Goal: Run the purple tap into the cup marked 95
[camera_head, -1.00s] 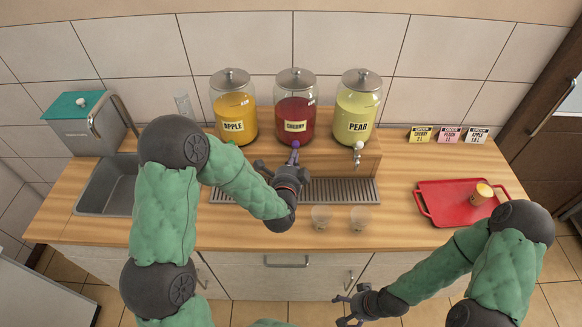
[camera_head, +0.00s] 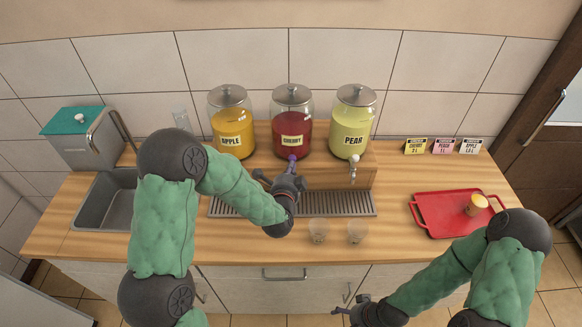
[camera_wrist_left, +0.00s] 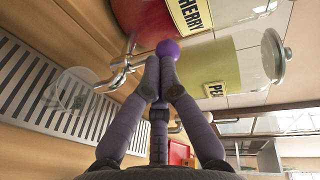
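The purple tap knob (camera_head: 292,157) is on the front of the cherry jar (camera_head: 292,128); the left wrist view shows the knob (camera_wrist_left: 167,48) just beyond my fingertips. My left gripper (camera_head: 278,181) is at this tap, its fingers (camera_wrist_left: 159,70) drawn together with nothing visible between them. Contact with the knob is unclear. Two clear cups, the left one (camera_head: 318,231) and the right one (camera_head: 357,232), stand on the counter in front of the drip grate. No 95 mark is readable. My right gripper (camera_head: 352,305) is low at the counter's front, fingers apart and empty.
The apple jar (camera_head: 230,125) and pear jar (camera_head: 353,125) flank the cherry jar. A red tray (camera_head: 440,215) at right holds a small orange-filled cup (camera_head: 477,205). The drip grate (camera_head: 340,203) lies below the taps. A sink (camera_head: 105,205) is at left. Label cards (camera_head: 443,147) stand back right.

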